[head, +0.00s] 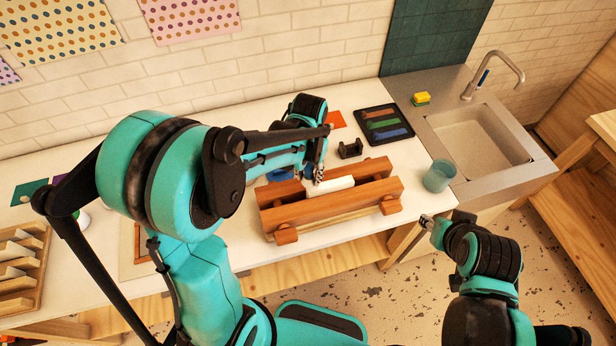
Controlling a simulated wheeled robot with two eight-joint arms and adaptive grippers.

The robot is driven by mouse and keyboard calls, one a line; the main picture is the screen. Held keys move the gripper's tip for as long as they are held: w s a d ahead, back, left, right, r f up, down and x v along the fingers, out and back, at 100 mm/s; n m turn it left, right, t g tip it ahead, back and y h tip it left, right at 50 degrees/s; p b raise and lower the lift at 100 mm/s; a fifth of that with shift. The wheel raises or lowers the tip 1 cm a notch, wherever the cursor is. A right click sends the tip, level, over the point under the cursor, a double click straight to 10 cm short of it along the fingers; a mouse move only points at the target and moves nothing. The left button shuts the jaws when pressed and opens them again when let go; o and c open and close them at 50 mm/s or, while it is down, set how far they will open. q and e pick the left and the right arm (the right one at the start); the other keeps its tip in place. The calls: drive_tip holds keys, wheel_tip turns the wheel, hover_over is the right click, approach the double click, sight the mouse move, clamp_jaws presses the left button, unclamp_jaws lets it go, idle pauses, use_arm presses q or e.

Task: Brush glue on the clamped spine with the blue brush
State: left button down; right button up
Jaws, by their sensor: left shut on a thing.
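A wooden clamp press (350,205) stands on the white worktop. A white block (330,187), the clamped spine, sits between its two long beams. My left gripper (318,176) reaches down from behind the press to the left end of the white block. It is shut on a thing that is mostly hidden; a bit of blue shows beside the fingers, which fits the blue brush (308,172). Whether the bristles touch the spine cannot be seen. My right gripper (427,221) is empty in front of the worktop's edge, its finger opening unclear.
A black tray (384,112) with coloured strips lies behind the press, near a small black holder (350,149). A teal cup (438,176) stands right of the press, before the sink (480,140). A wooden rack (22,262) is at far left.

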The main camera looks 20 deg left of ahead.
use_arm(q)
wheel_tip(320, 180, up, 2)
drive_tip(key=shift+a+p, duration=0.15)
drive_tip(key=shift+p, duration=0.35)
drive_tip(key=shift+r+p, duration=0.6)
drive_tip(key=shift+r, duration=0.3)
drive_tip(key=shift+s, duration=0.1)
